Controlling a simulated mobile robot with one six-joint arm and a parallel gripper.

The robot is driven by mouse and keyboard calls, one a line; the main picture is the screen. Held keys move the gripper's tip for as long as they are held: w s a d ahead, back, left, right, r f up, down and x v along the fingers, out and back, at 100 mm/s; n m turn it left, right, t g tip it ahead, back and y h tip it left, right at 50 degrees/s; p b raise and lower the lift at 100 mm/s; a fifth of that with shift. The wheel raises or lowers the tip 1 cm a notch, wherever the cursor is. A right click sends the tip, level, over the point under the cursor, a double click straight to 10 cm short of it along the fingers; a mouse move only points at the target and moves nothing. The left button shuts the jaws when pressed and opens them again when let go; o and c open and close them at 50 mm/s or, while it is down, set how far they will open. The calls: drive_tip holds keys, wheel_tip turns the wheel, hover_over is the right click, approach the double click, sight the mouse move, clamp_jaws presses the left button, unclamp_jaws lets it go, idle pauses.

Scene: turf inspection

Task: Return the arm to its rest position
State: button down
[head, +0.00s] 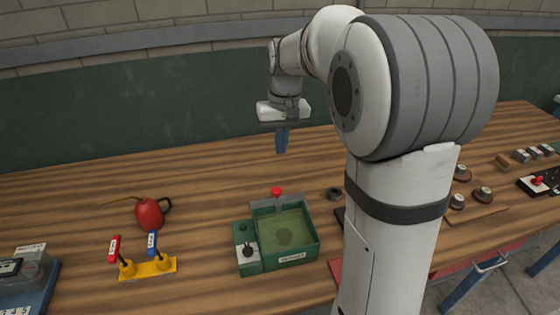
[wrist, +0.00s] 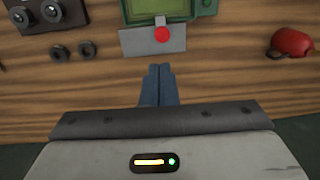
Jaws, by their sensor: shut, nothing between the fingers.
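My gripper (head: 282,140) hangs in the air over the back part of the wooden bench (head: 90,195), fingers pointing down. Its blue fingers (wrist: 158,72) are together with nothing between them, and they also show in the wrist view. My arm is raised and bent, reaching toward the back wall. In the head view it hides part of the bench to the right of the middle. The gripper is apart from everything on the bench.
Below the gripper stands a green box (head: 280,235) with a red knob (head: 276,191). Dark rings (head: 334,193) lie near the box. Bare wood surrounds the can.

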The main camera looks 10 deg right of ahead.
drive_tip(key=shift+r, duration=0.8)
drive_tip(key=shift+s, duration=0.15)
drive_tip(key=s+f+t, duration=0.1)
drive_tip(key=s+f, duration=0.1)
drive_tip(key=s, duration=0.9)
drive_tip(key=s+f+t, duration=0.2)
drive_tip(key=s, duration=0.8)
drive_tip(key=shift+s+a+f+h, duration=0.15)
drive_tip(key=shift+s+f+h, duration=0.1)
drive_tip(key=shift+s+h, duration=0.1)
